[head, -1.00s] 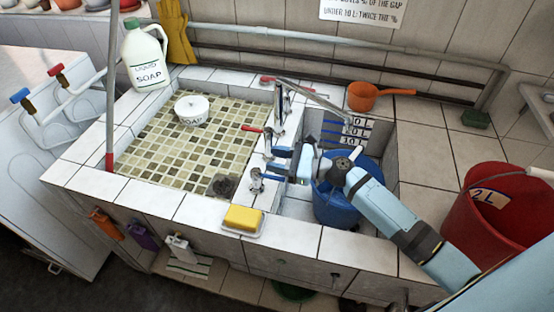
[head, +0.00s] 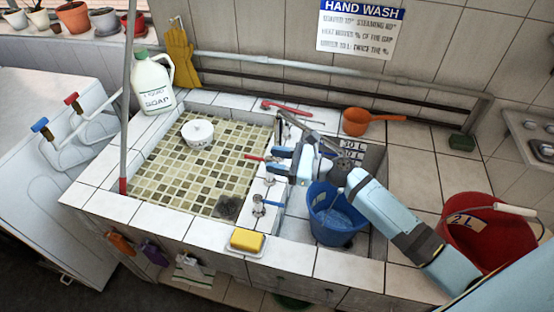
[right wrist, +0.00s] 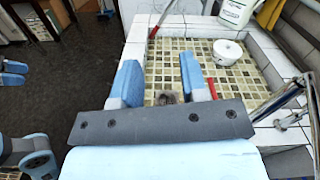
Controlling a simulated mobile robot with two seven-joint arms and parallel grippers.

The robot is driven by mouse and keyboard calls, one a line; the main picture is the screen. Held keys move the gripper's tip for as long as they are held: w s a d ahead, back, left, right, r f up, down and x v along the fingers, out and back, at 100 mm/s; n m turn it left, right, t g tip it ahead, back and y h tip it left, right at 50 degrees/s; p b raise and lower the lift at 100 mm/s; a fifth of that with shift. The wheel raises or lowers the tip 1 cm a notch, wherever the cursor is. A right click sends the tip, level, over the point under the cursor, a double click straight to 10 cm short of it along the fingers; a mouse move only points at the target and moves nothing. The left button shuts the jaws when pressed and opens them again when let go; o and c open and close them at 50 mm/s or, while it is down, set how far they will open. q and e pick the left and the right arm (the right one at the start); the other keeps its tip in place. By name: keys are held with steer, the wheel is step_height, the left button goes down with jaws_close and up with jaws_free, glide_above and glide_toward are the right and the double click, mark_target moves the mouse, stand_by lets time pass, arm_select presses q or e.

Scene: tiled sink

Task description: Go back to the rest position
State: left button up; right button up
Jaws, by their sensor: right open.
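My right gripper (head: 280,164) is open and empty in the head view. It is above the ledge between the tiled basin (head: 165,172) and the deeper right-hand basin, close to the tap with the red handle (head: 254,157). In the right wrist view its two blue fingers (right wrist: 160,70) stand apart with nothing between them, and the tiled basin floor shows beyond. My right forearm crosses above the blue bucket (head: 335,225) and hides part of it.
A red bucket (head: 478,252) stands right of the sink. A white soap bowl (head: 197,133) is in the tiled basin, with a soap jug (head: 152,85) behind. A yellow sponge (head: 246,239) lies on the front rim.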

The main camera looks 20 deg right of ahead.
stand_by(0.3)
steer(key=s+a+f+n+h, duration=0.3)
steer(key=s+f+n+h, duration=0.2)
steer(key=s+f+n, duration=0.7)
steer(key=s+f+n+h, duration=0.6)
steer(key=s+n, duration=0.5)
steer(key=n, duration=0.3)
steer(key=shift+s+d+f+n, duration=0.15)
steer(key=shift+s+f+n, duration=0.05)
steer(key=shift+f+n, duration=0.1)
stand_by(0.4)
